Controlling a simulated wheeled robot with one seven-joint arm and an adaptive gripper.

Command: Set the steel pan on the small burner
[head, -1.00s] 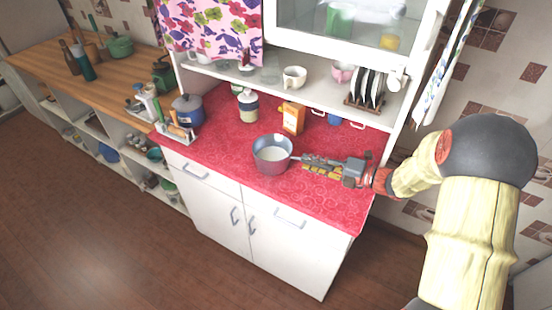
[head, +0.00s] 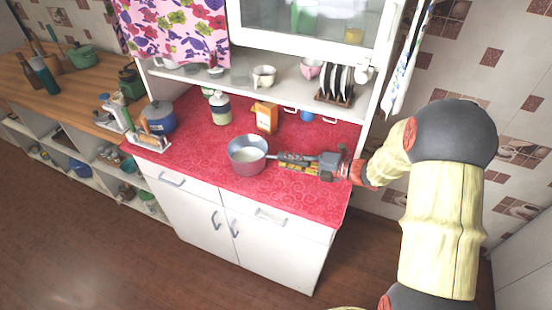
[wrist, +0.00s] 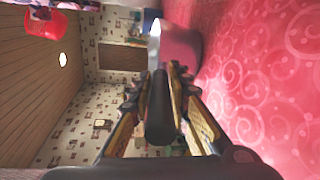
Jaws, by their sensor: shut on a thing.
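The steel pan (head: 248,155) is on or just above the red counter (head: 275,190); I cannot tell whether its base touches. It is upright, with its handle pointing right towards my arm. My gripper (head: 284,157) is shut on the pan's handle from the right side. In the wrist view the dark handle (wrist: 159,110) runs between the fingers of my gripper (wrist: 165,80), and the pan's side (wrist: 182,45) shows beyond. No burner can be made out in these frames.
Behind the pan stand an orange carton (head: 266,117) and a jar (head: 220,108). To the left are a blue pot (head: 158,117) and a caddy (head: 148,140). A shelf (head: 235,82) with cups and a plate rack (head: 335,84) overhangs the back. The counter's front is clear.

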